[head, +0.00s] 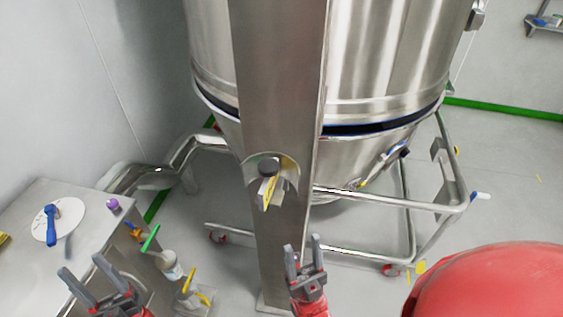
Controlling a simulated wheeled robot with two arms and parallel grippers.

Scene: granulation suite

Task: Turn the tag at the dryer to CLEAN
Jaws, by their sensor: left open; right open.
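The tag (289,167) is a small round plate on the front of the steel column (280,90) at the dryer (390,60). A grey knob and a yellow flap stick out from its middle. Its lettering is too small to read, so I cannot tell which word it shows. My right gripper (302,247) is open and empty, below and to the right of the tag, apart from it. My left gripper (83,266) is open and empty at the lower left, by the steel table, far from the tag.
A steel table (88,200) at the left bears a white disc (40,222) with a blue-handled tool (51,222), and a purple item (113,204). Valves with green and yellow handles (151,238) stand beside it. A tubular wheeled frame (400,200) surrounds the dryer's base.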

